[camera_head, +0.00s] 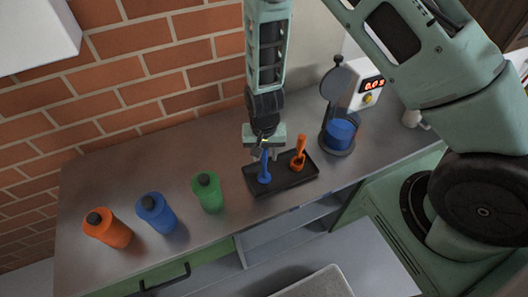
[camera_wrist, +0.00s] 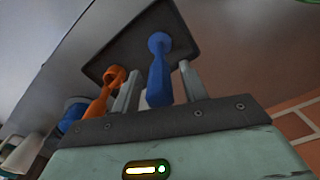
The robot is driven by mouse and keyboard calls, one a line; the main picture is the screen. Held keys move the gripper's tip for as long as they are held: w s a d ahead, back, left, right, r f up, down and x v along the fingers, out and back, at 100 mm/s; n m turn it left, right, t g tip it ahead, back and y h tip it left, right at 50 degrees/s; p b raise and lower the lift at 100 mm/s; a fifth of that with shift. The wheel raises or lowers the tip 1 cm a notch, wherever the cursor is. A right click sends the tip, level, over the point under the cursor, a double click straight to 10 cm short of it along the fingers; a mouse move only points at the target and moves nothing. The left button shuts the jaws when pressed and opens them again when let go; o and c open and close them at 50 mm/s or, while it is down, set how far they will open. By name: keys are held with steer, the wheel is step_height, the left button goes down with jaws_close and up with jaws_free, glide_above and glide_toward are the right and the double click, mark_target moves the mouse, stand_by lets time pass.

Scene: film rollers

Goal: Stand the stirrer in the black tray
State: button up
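The black tray (camera_head: 281,186) lies on the counter below my gripper; it also shows in the wrist view (camera_wrist: 110,52). A blue tool with a long handle and a rounded end, which looks like the stirrer (camera_head: 264,177), appears upright in the tray's left part, rounded end down. My gripper (camera_head: 264,153) is right above it, pointing down. In the wrist view the blue stirrer's handle (camera_wrist: 159,82) is between the two fingers (camera_wrist: 161,70), with a narrow gap on each side. The fingers look open around it. The exact contact of its lower end is hard to see.
An orange tool (camera_head: 298,163) with a cup-like end stands in the tray's right part, near my gripper. Orange (camera_head: 107,230), blue (camera_head: 157,214) and green (camera_head: 208,193) bottles stand left.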

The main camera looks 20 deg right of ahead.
step_height(320, 180, up, 11)
steer(key=b, duration=0.2)
steer(key=shift+r+b, duration=0.1)
steer(key=shift+b, duration=0.25)
steer(key=shift+s+a+r, duration=0.1)
steer(key=shift+a+r, duration=0.05)
steer(key=shift+r, duration=0.45)
steer(key=s+a+r+n, duration=0.2)
steer(key=s+r+n, duration=0.4)
steer(key=s, duration=0.4)
steer(key=s+a+r+n, duration=0.3)
steer(key=s+r+n, duration=0.3)
steer(key=s, duration=0.4)
steer(key=shift+a+r+y, duration=0.25)
steer(key=shift+r+y, duration=0.05)
steer(key=shift+r, duration=0.4)
step_height(320, 180, down, 7)
steer(key=b, duration=0.7)
